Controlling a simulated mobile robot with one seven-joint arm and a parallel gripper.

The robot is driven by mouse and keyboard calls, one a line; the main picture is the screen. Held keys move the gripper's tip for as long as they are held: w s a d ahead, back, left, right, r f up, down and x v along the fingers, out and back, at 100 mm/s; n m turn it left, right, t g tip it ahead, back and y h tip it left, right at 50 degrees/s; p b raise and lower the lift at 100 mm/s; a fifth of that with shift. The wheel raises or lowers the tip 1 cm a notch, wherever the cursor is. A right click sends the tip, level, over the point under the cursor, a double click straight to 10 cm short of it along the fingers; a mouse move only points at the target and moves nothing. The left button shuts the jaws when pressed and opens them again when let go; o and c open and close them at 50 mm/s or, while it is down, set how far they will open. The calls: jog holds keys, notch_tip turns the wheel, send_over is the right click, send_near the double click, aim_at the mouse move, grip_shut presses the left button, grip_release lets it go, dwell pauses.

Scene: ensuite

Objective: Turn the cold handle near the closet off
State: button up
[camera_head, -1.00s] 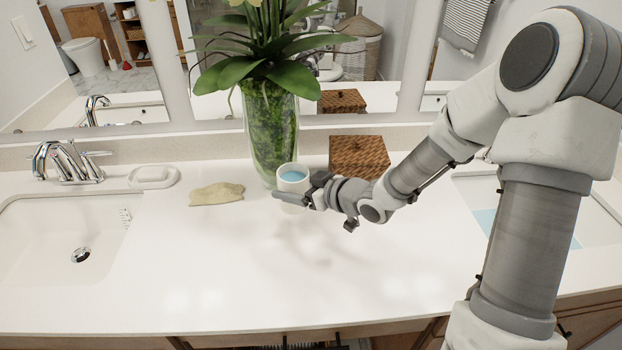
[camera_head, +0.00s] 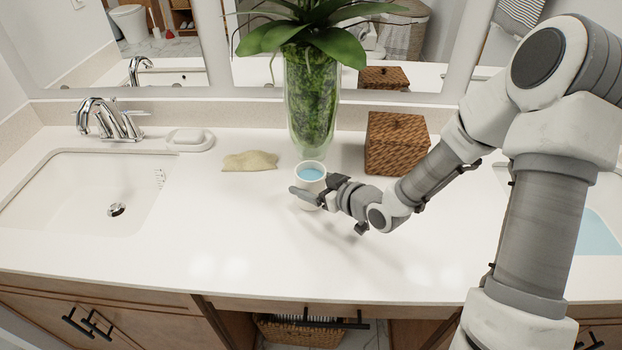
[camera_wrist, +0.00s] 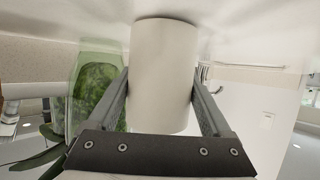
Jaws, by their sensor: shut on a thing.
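My gripper (camera_head: 308,194) is shut on a white cup (camera_wrist: 162,75) of light blue liquid, at the middle of the counter. The cup (camera_head: 311,172) is upright in the head view; I cannot tell whether it touches the counter. In the wrist view it fills the space between both fingers. A chrome faucet (camera_head: 108,120) with lever handles stands behind the left sink (camera_head: 85,190); I see no water running from it. Light blue water shows in the right sink (camera_head: 600,232). My arm hides that sink's faucet and handles. I cannot tell which sink is near the closet.
A glass vase (camera_head: 311,110) with a leafy plant stands right behind the cup. A woven box (camera_head: 396,143) is to its right. A beige cloth (camera_head: 250,161) and a white soap dish (camera_head: 190,139) lie to the left. The front of the counter (camera_head: 235,245) is clear.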

jog(key=shift+f, duration=0.15)
jog(key=o, duration=1.5)
jog(key=shift+c, duration=0.2)
jog(key=shift+s+d+r, duration=0.15)
jog(key=shift+d+r, duration=0.05)
jog(key=shift+r, duration=0.1)
jog(key=p+v, duration=0.2)
jog(key=v, duration=0.9)
jog(key=shift+s+d, duration=0.2)
jog(key=shift+s, duration=0.05)
jog(key=shift+c, duration=0.3)
